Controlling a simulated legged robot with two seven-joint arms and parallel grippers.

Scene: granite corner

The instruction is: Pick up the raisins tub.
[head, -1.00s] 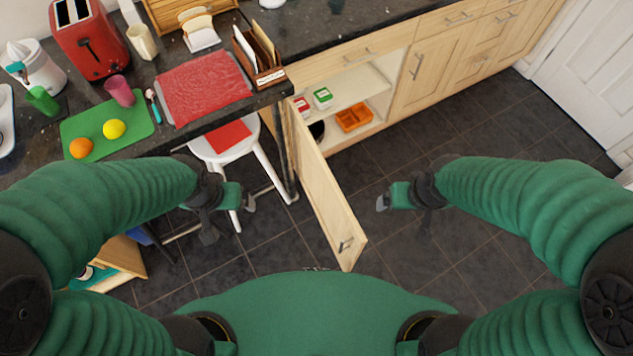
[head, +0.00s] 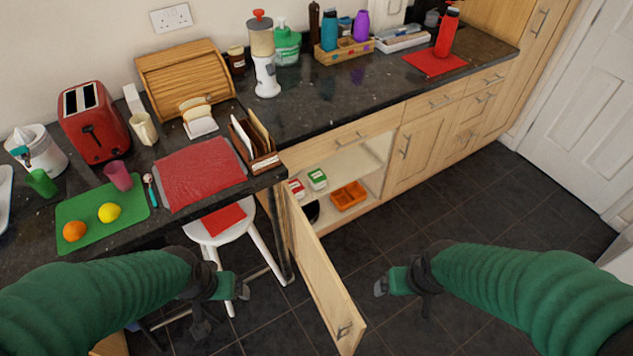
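Two small tubs stand on the shelf inside the open lower cupboard: one with a red side (head: 296,187) and one with a green top (head: 317,178). Their labels are too small to read, so I cannot tell which holds raisins. My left gripper (head: 243,291) is left of the open cupboard door, above the floor and well apart from the tubs. My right gripper (head: 381,288) is right of that door, also apart from the tubs. Neither holds anything I can see. The fingers are too small to tell open from shut.
The cupboard door (head: 322,270) swings out between my grippers. An orange tray (head: 348,195) and a dark round item (head: 311,211) lie lower in the cupboard. A white stool (head: 220,236) stands left of it under the counter (head: 310,105). The floor to the right is clear.

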